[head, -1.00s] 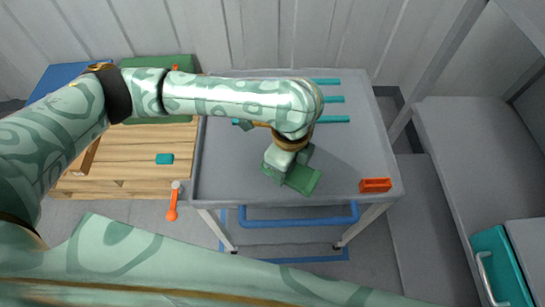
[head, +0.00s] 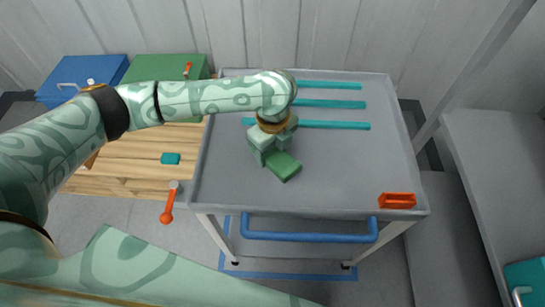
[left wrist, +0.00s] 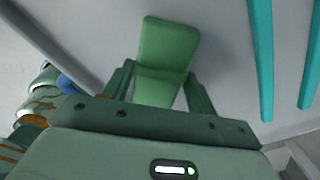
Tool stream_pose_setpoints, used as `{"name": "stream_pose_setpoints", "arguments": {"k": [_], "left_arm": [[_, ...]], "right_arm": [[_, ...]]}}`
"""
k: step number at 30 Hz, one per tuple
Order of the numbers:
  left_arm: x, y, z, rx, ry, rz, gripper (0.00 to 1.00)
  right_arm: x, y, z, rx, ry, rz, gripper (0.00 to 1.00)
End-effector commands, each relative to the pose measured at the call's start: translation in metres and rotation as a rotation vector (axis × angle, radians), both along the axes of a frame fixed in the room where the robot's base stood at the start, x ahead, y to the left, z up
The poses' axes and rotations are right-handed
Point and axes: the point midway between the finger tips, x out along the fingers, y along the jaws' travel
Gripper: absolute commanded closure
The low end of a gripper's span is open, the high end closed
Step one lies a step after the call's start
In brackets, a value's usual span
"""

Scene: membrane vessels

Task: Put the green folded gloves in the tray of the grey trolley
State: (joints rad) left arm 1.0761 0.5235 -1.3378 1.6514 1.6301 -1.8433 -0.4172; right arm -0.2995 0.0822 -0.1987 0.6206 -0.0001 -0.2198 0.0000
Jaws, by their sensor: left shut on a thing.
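The green folded gloves (head: 284,166) are a flat green block over the front-left part of the grey trolley's tray (head: 335,170). My left gripper (head: 272,150) is shut on them, pointing down, with the arm reaching in from the left. In the left wrist view the gloves (left wrist: 168,42) stick out beyond the two fingers of the gripper (left wrist: 161,75), with the grey tray surface behind. I cannot tell whether the gloves touch the tray floor. My right gripper is not in view.
Teal strips (head: 320,104) lie across the back of the tray. An orange block (head: 397,200) sits at its front right corner. A blue handle (head: 310,236) runs along the front. A wooden pallet (head: 130,180) with a teal block (head: 170,158) stands left. The tray's middle right is clear.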

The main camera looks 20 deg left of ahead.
Motion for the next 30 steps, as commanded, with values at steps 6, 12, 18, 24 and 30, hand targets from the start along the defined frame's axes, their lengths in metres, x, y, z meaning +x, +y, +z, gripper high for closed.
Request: {"name": "stream_pose_setpoints", "arguments": {"k": [6, 12, 18, 24, 30], "left_arm": [[0.003, 0.004, -0.043, 0.001, 0.005, 0.001, 0.65], [0.003, 0.004, -0.038, 0.001, 0.000, 0.001, 0.65], [0.003, 0.004, -0.040, 0.002, 0.000, 0.000, 0.29], [0.003, 0.004, -0.040, 0.001, 0.000, 0.001, 0.21], [0.003, 0.004, -0.032, 0.001, -0.002, 0.001, 0.21]], "right_arm": [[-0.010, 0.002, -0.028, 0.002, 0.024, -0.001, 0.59], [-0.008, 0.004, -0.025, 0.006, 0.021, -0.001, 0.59], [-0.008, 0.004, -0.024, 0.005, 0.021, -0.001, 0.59], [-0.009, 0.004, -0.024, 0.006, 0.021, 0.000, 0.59], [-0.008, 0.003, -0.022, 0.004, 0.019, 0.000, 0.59]]}}
